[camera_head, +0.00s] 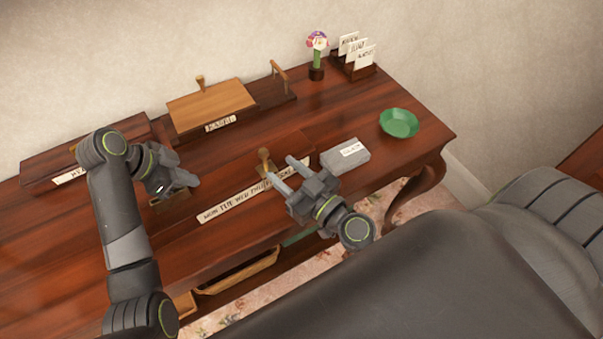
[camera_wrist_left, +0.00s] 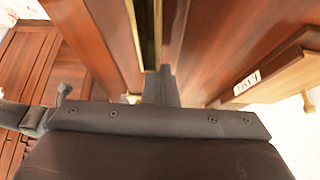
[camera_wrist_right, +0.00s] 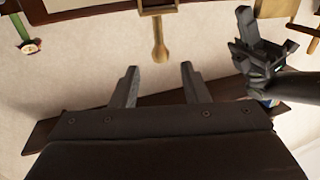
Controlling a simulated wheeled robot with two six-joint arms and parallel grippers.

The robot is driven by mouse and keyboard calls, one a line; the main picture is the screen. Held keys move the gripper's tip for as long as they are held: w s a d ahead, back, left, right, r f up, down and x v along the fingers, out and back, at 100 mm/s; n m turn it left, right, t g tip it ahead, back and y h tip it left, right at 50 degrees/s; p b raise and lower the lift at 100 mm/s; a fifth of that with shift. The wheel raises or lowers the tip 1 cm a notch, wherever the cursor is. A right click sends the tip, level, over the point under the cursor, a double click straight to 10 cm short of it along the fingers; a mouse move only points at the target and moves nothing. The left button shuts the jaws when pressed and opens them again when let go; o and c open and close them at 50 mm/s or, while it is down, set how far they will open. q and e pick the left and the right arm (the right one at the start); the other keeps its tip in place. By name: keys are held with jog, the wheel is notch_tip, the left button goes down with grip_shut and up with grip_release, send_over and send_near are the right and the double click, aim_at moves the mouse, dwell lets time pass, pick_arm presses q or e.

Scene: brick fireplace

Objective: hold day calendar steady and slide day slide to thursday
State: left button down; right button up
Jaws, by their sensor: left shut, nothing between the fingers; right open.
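The day calendar (camera_head: 240,196) is a long wooden bar on the desk with a pale strip of day names along its front. The day slide (camera_head: 265,163) is a brass piece with an upright knob near the strip's right part; its knob also shows in the right wrist view (camera_wrist_right: 159,45). My right gripper (camera_head: 281,171) is open, its fingertips close to the knob, which stands just beyond them; I cannot tell whether they touch. My left gripper (camera_head: 190,184) is shut and empty over the calendar's left part, near a brass piece (camera_head: 172,201). Contact there is unclear.
A grey block (camera_head: 345,154), green bowl (camera_head: 398,123), flower figure (camera_head: 317,50) and card holder (camera_head: 355,66) are to the right.

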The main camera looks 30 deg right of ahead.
aim_at(264, 151)
jog(key=shift+v, duration=2.55)
jog(key=shift+w+f, duration=0.1)
jog(key=n+g+y, duration=0.1)
jog(key=y, duration=0.1)
jog(key=w+f+n+g+y, duration=0.1)
jog(key=n+y, duration=0.1)
jog(key=w+f+n+g+y, duration=0.1)
jog(key=y, duration=0.2)
jog(key=shift+w+f+n+g, duration=0.1)
jog(key=shift+f+n+g, duration=0.2)
jog(key=shift+n, duration=0.1)
jog(key=w+d+r+n+g+y, duration=0.3)
jog(key=d+n+g+y, duration=0.15)
jog(key=d, duration=0.25)
jog(key=shift+h, duration=0.25)
jog(key=x, duration=1.2)
jog(key=shift+w+f, duration=0.15)
jog(key=shift+d, duration=0.1)
